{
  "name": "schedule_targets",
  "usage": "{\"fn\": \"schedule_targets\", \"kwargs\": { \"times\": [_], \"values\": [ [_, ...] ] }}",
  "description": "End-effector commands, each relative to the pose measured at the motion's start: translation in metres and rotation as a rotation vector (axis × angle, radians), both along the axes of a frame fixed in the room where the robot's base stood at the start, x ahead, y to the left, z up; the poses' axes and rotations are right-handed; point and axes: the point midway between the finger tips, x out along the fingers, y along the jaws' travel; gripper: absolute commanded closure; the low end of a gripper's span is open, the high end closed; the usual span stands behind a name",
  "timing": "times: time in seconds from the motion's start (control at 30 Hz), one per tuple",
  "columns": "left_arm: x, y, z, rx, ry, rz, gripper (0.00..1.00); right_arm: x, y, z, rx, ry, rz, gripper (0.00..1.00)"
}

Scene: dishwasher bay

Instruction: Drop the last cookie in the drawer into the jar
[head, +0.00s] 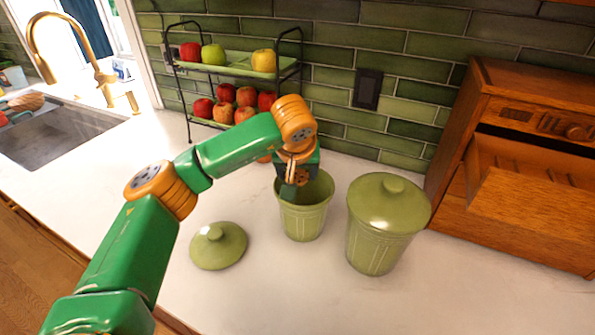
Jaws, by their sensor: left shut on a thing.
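An open green jar (303,222) stands upright on the white counter. My left gripper (290,188) reaches down into its mouth from above, with its fingertips at or just below the rim. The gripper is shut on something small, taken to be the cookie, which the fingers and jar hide. The jar's round lid (218,246) lies on the counter to the left. A wooden drawer (535,208) is pulled out of the wooden cabinet at the right; its inside shows little and I see no cookie there. My right gripper is out of view.
A second green jar (377,238) with its lid on stands close to the right. A two-tier rack (240,72) with apples stands behind, against the green tile wall. A sink (60,130) is at the far left. The front counter is clear.

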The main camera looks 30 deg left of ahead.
Motion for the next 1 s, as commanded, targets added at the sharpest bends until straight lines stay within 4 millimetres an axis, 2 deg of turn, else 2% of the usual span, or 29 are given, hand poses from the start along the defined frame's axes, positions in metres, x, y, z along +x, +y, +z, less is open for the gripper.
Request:
{"fn": "schedule_targets", "kwargs": {
  "times": [0.03, 0.1, 0.13, 0.37, 0.7, 1.0],
  "values": [
    [0.0, 0.0, 0.001, 0.0, 0.0, 0.0, 0.22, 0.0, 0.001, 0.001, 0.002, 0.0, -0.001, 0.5],
    [0.0, 0.0, 0.001, 0.0, 0.0, 0.0, 0.03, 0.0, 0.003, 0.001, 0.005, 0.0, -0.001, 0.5],
    [0.0, 0.0, 0.001, 0.0, 0.0, 0.0, 0.0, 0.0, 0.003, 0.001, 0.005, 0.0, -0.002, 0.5],
    [-0.001, -0.001, 0.002, 0.0, -0.001, 0.0, 0.0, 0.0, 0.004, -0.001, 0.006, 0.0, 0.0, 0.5],
    [-0.028, -0.015, 0.056, 0.001, -0.003, -0.001, 0.0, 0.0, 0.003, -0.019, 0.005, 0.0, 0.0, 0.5],
    [-0.032, -0.017, 0.063, 0.001, 0.001, 0.0, 0.0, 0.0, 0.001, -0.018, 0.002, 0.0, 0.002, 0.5]
  ]
}}
